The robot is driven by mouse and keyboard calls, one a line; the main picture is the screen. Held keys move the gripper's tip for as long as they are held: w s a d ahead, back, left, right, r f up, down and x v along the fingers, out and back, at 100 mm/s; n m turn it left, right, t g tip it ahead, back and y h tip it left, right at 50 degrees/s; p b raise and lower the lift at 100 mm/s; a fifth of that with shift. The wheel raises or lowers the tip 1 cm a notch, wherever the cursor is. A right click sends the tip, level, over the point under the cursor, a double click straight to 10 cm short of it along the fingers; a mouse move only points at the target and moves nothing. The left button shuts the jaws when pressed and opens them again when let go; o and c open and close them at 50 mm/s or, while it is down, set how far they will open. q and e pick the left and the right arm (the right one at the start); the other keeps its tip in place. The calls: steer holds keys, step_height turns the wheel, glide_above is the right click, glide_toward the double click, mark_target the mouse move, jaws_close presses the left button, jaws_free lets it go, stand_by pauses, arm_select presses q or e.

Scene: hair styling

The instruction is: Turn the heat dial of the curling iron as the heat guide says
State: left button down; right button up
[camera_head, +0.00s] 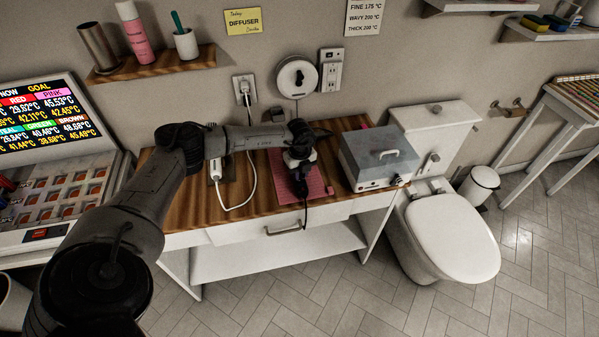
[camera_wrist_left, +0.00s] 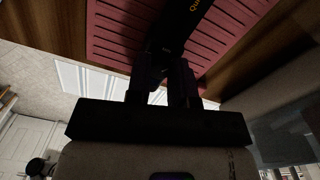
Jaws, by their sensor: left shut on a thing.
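The heat guide (camera_head: 363,17) is a white sheet on the wall at the top right in the head view. It reads fine 175 °C, wavy 200 °C, thick 200 °C. The curling iron (camera_wrist_left: 187,25), a dark body with yellow lettering, lies over the ribbed red-pink mat (camera_head: 318,181) on the table. My left gripper (camera_head: 303,171) is above the mat, pointing down. In the left wrist view its fingers (camera_wrist_left: 167,88) are shut on the dark body. The heat dial is hidden or too dark to make out. My right gripper is not in view.
A grey lidded box (camera_head: 378,157) stands right of the mat. A white device (camera_head: 216,166) with a white cord lies left of it. A screen console (camera_head: 45,120) stands at the far left, and a toilet (camera_head: 450,235) at the right.

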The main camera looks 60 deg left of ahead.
arm_select(q)
steer(key=m+b, duration=0.1)
steer(key=m, duration=0.2)
steer(key=shift+m+b, duration=0.5)
steer(key=shift+m, duration=1)
steer(key=c, duration=1)
jaws_free()
